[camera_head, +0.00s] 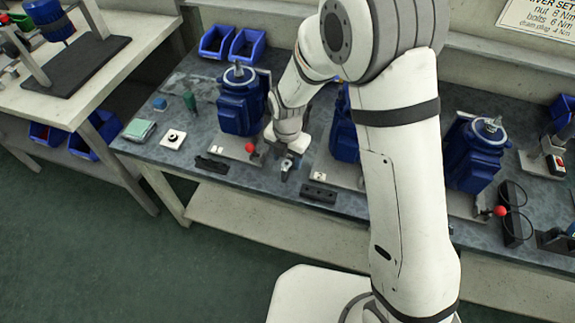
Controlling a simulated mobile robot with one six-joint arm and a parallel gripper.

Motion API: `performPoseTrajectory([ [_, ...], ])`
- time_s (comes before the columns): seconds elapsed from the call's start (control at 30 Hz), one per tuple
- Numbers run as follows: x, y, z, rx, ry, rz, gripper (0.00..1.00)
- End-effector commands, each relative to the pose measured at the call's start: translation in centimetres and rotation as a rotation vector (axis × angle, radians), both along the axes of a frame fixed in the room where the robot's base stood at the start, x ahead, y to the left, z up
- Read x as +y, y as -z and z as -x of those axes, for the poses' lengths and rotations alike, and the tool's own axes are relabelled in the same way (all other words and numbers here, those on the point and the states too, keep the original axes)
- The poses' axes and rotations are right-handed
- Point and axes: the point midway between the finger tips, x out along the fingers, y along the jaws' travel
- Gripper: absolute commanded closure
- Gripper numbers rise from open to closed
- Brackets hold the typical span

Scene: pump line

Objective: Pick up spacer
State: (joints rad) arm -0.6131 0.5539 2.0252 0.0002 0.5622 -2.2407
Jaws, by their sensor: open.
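My gripper (289,164) is low over the front part of the grey bench (240,193), between two blue pumps, pointing down. Its jaws are open. A small grey metallic piece (285,171) is at or just below the fingertips; I cannot tell whether it is the spacer or whether the fingers touch it. A dark block with holes (318,193) lies in front and to the right of the gripper. No part can be named as the spacer with certainty at this size.
A blue pump (240,103) with a red knob (250,148) stands left of the gripper. Another blue pump (345,130) is partly hidden behind my arm, and a third (477,155) stands right. A black part (212,164) lies front left. Blue bins (247,45) stand behind.

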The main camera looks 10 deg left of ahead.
Motion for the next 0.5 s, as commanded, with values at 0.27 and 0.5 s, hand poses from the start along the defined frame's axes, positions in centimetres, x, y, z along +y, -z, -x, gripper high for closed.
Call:
performPoseTrajectory([
  [0.27, -0.03, 0.26, -0.02, 0.0, 0.001, 0.0, 0.48],
  [0.5, -0.04, 0.24, -0.03, 0.0, 0.001, 0.0, 0.55],
])
